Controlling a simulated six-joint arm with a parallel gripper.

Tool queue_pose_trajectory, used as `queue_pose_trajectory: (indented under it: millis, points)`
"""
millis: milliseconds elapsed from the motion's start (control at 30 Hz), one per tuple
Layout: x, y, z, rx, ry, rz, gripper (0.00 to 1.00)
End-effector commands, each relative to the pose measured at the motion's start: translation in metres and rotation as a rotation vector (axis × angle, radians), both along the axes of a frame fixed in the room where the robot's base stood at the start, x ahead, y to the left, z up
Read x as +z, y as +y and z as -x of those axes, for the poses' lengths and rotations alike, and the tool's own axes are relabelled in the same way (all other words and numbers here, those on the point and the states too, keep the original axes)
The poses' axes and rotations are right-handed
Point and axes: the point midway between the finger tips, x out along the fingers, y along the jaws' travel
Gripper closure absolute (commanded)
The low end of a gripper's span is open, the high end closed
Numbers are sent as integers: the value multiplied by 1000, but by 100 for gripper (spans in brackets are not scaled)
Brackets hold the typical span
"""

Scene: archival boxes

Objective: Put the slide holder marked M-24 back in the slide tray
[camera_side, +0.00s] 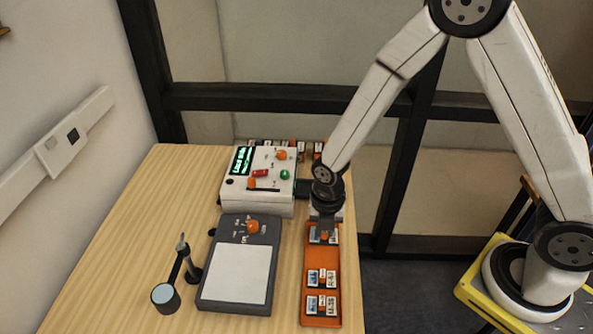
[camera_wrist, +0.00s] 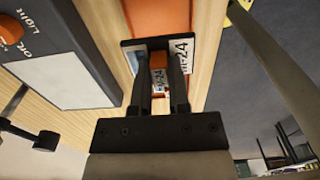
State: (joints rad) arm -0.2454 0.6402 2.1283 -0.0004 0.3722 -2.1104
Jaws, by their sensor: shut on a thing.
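The slide holder marked M-24 (camera_wrist: 187,58) is a dark-edged plate with white labels and an orange middle part. My gripper (camera_wrist: 160,65) is shut on that middle part, with one dark finger on each side. In the side view my gripper (camera_side: 325,232) points down at the far end of the orange slide tray (camera_side: 321,256), and the holder (camera_side: 315,238) is under it. I cannot tell whether the holder rests in the tray or hangs just above it. The tray also shows in the wrist view (camera_wrist: 158,20).
Several labelled slides (camera_side: 321,304) lie in the tray's near half. A grey light pad (camera_side: 237,275) stands left of the tray, with a magnifier (camera_side: 166,297) beyond it. A white control box (camera_side: 258,190) stands behind. The tray lies along the table's right edge.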

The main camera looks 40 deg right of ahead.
Motion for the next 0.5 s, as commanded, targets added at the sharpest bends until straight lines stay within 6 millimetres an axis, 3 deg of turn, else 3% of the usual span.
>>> queue_pose_trajectory:
  millis: [500]
  points:
    - [-25,0,0,0,1,0,100]
